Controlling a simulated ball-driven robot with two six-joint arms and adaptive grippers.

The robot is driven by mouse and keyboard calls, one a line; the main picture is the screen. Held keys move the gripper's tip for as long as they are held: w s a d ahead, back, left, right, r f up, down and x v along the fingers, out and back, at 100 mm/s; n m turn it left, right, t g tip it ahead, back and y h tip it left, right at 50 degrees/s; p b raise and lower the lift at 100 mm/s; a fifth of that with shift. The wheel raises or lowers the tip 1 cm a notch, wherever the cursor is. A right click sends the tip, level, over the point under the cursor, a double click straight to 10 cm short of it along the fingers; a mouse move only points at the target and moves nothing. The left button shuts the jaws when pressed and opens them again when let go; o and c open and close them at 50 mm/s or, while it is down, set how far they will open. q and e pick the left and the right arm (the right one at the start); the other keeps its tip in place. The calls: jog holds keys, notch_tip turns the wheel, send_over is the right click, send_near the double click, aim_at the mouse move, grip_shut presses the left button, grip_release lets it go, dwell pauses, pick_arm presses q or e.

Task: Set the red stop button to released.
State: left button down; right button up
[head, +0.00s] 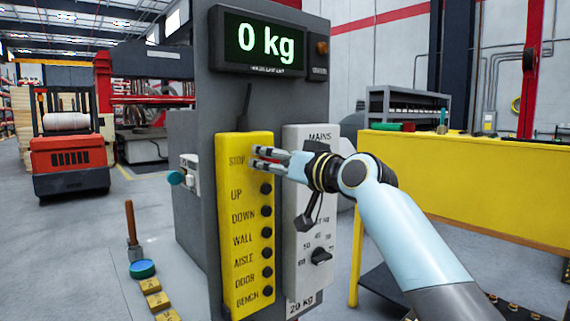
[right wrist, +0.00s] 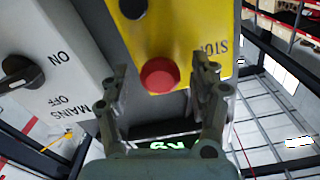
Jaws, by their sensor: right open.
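The red stop button (right wrist: 159,75) is a round red knob at the STOP end of the yellow control panel (head: 236,225). In the right wrist view it sits between the two fingertips, with a gap on each side. In the head view my right gripper (head: 257,157) is at the STOP label and mostly hides the button. The right gripper is open and holds nothing; I cannot tell whether it touches the panel. Whether the button is pressed in or out is not clear. My left gripper is not in view.
Black buttons (head: 267,211) run down the panel below STOP. A grey MAINS box (head: 299,279) with a rotary knob (head: 320,256) stands right beside it. A display (head: 266,42) reading 0 kg is above. A yellow bench (head: 470,185) stands to the right.

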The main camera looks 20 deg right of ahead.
jog(key=v, duration=1.1)
jog(key=shift+s+d, duration=0.15)
jog(key=shift+s, duration=0.2)
